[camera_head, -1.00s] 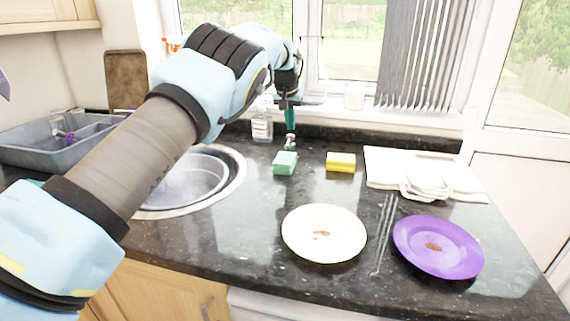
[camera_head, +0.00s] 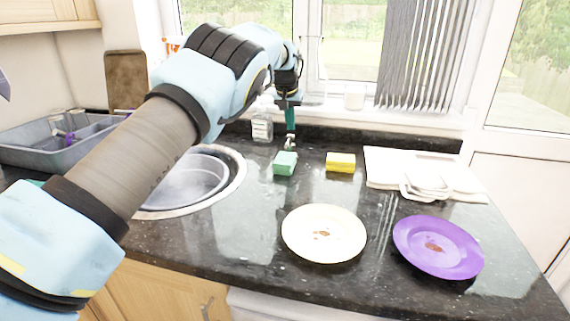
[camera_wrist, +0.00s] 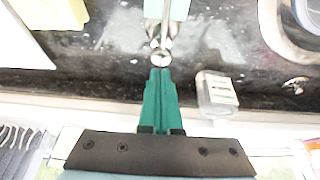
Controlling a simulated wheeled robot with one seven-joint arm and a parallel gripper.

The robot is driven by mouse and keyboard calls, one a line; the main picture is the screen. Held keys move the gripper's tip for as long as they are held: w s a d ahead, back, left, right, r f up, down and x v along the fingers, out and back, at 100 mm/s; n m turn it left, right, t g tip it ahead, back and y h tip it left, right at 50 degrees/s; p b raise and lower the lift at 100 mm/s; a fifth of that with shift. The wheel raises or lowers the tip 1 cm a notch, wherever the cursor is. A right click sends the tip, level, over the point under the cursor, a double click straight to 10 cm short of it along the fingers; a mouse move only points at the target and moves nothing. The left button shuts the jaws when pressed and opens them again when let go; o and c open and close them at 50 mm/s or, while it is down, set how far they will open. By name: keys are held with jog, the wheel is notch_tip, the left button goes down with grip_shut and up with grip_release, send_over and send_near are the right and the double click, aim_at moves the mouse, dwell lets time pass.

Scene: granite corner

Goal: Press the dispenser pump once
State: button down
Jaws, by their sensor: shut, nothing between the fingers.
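A small chrome dispenser pump (camera_head: 290,143) stands on the dark counter behind the green sponge (camera_head: 285,163). In the wrist view its round metal head (camera_wrist: 160,58) lies just beyond my fingertips, with the spout running toward the sponge. My gripper (camera_head: 290,130) points down over the pump, its teal fingers shut and empty. In the wrist view the gripper (camera_wrist: 160,72) is lined up with the pump head. Whether the tips touch the head I cannot tell. A clear bottle with a white label (camera_head: 262,128) stands to the left of the gripper; it also shows in the wrist view (camera_wrist: 217,92).
The round sink (camera_head: 238,181) is at left, with a grey basin (camera_head: 30,150) behind. A yellow sponge (camera_head: 341,162), cream plate (camera_head: 300,245), purple plate (camera_head: 465,255) and white cloths (camera_head: 385,165) lie to the right. The window wall is close behind my gripper.

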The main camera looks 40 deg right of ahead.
aim_at(290, 135)
jog(key=shift+f, duration=0.15)
dwell(0.4)
jog(key=shift+f+b, duration=0.6)
jog(key=shift+f, duration=0.75)
jog(key=shift+r+p, duration=1.15)
jog(key=shift+r, duration=0.2)
jog(key=shift+r, duration=0.1)
notch_tip(290, 135, up, 6)
jog(key=p, duration=0.5)
jog(key=shift+p, duration=0.35)
